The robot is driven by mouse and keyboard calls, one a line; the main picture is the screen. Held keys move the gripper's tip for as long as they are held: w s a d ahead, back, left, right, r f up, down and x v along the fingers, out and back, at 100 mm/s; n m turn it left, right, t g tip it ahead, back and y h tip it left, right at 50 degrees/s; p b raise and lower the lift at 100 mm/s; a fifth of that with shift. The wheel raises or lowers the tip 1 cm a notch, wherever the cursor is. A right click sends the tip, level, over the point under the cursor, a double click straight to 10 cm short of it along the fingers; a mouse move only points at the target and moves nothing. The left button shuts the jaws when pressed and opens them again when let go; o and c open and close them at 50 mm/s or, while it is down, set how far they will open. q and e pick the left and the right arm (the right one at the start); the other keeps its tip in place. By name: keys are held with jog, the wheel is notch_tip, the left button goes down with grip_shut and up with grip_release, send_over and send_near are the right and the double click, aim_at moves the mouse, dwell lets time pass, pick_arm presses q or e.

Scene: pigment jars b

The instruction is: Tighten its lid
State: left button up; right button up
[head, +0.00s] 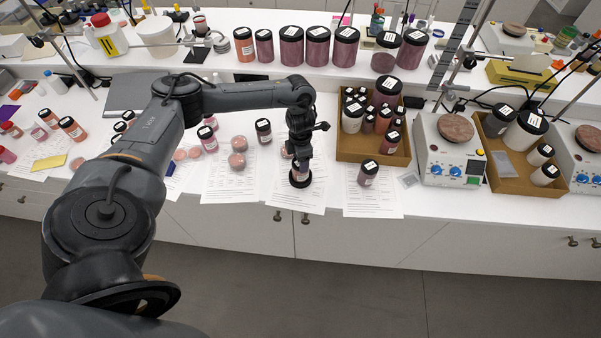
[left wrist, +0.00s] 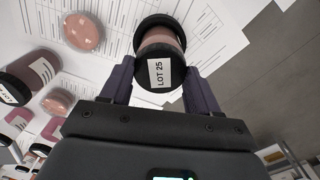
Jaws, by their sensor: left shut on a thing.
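A jar with a black lid labelled LOT 25 (left wrist: 158,70) and a pinkish body (left wrist: 163,40) is at the top middle of the left wrist view. A wider black round piece (left wrist: 160,19) shows at its far end. My left gripper (left wrist: 160,82) has a finger on each side of the lid and is shut on it. In the head view, my left gripper (head: 300,160) points straight down over the jar (head: 299,176), which stands upright near the bench's front edge and is mostly hidden by the gripper. My right gripper is in neither view.
A tan tray (head: 345,150) of jars stands to the right, with a lone jar (head: 368,173) in front of it. Another jar (head: 263,131) and pink discs (head: 237,161) sit to the left on printed sheets. A hotplate scale (head: 447,160) is farther right.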

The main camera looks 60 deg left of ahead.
pick_arm(q)
jog(key=shift+m, duration=0.7)
jog(key=o, duration=1.5)
jog(key=shift+c, duration=0.2)
jog(key=shift+r, duration=0.1)
